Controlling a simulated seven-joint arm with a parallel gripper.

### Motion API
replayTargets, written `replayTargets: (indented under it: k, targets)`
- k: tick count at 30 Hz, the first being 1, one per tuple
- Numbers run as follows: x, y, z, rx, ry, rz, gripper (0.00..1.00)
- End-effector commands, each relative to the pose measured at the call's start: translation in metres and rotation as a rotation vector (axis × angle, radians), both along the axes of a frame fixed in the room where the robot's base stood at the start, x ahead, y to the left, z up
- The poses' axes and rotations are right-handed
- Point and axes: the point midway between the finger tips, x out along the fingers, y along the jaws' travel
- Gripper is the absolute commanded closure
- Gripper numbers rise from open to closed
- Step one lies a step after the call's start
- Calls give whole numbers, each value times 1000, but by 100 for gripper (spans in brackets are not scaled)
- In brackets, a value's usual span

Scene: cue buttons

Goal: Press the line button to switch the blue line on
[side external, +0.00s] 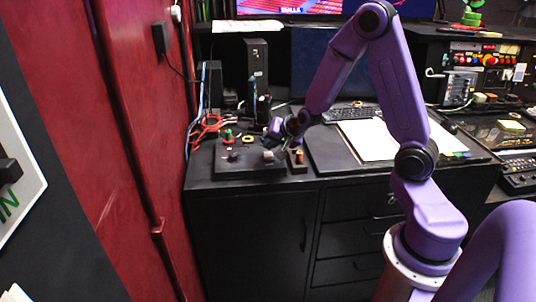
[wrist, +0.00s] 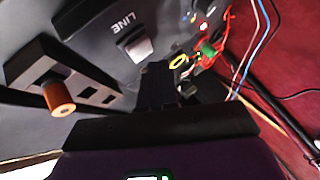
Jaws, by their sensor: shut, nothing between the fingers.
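The line button (wrist: 139,48) is a pale square key on a dark panel in the wrist view, with the word LINE printed beside it. In the side view the pale button (side external: 268,155) sits at the right part of the low black button box (side external: 225,170). My gripper (wrist: 157,72) is shut and empty; its dark fingers point toward the panel, just below the button in the wrist view. In the side view my gripper (side external: 272,138) hangs close above the button. I cannot tell whether it touches. No lit blue line is clear in either view.
A dark slotted block (wrist: 70,75) with an orange peg (wrist: 58,98) stands close to the box; it shows in the side view too (side external: 297,161). Behind are a yellow ring (side external: 247,139), a green-topped item (side external: 228,134) and red cables (side external: 207,125). A red wall is left.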

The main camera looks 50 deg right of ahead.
Motion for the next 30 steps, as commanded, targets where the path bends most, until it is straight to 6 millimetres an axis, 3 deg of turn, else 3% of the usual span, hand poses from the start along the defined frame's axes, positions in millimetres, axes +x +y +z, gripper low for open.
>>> replayTargets:
  k: [30]
  targets:
    - [0,0,-9,0,0,0,100]
